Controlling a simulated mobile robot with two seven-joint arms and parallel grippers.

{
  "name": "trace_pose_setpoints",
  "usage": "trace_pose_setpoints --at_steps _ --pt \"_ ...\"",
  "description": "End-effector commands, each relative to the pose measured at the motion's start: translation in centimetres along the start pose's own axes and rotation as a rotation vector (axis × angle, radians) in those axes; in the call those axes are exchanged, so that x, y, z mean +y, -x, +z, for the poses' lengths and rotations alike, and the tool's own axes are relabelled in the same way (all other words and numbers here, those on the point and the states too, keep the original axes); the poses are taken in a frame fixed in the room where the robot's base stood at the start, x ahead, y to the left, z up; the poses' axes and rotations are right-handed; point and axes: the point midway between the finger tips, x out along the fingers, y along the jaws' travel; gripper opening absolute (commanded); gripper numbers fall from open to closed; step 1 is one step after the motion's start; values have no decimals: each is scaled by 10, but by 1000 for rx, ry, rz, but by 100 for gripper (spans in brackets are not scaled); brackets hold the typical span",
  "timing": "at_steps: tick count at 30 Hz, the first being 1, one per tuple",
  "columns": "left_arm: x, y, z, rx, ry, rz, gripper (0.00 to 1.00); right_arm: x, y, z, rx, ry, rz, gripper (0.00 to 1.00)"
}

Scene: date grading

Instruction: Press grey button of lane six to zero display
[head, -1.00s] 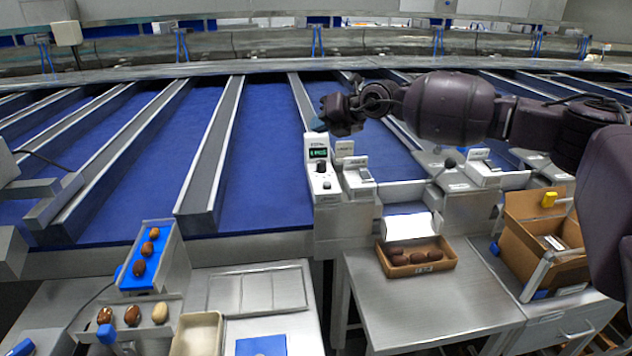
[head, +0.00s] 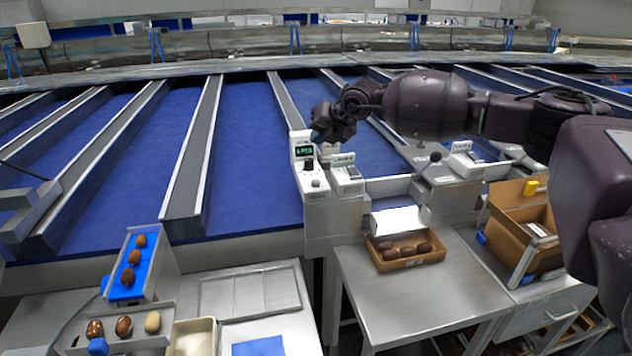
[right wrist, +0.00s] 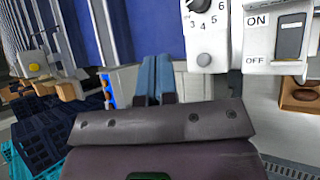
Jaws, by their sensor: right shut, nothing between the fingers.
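A white control unit (head: 311,180) stands at the front end of a lane, with a small lit green display (head: 304,151), a black knob (head: 309,165) and a round grey button (head: 316,183) below it. The display's figures are too small to read surely. In the right wrist view the grey button (right wrist: 204,60) sits under a numbered dial (right wrist: 203,6). My right gripper (head: 320,128) is shut and empty, above and just right of the display in the head view. In the wrist view its fingertips (right wrist: 155,65) are left of the button, apart from it. My left gripper is out of view.
A second unit with an ON/OFF switch (right wrist: 289,38) stands right beside the control unit. A cardboard tray of dates (head: 405,262) is on the steel table (head: 420,300) below. An open carton (head: 520,232) stands at right. Blue lanes (head: 255,150) lie behind.

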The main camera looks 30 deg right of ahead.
Motion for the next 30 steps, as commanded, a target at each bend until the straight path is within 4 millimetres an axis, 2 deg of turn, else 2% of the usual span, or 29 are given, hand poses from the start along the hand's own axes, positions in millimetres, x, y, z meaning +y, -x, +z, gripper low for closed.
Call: trace_pose_setpoints --at_steps 8,21,30 --pt "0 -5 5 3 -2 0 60 -11 -15 -11 1 0 0 0" --pt "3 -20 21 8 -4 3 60 -38 -52 -38 1 0 0 0" --pt "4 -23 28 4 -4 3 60 -44 -61 -44 1 0 1 0"
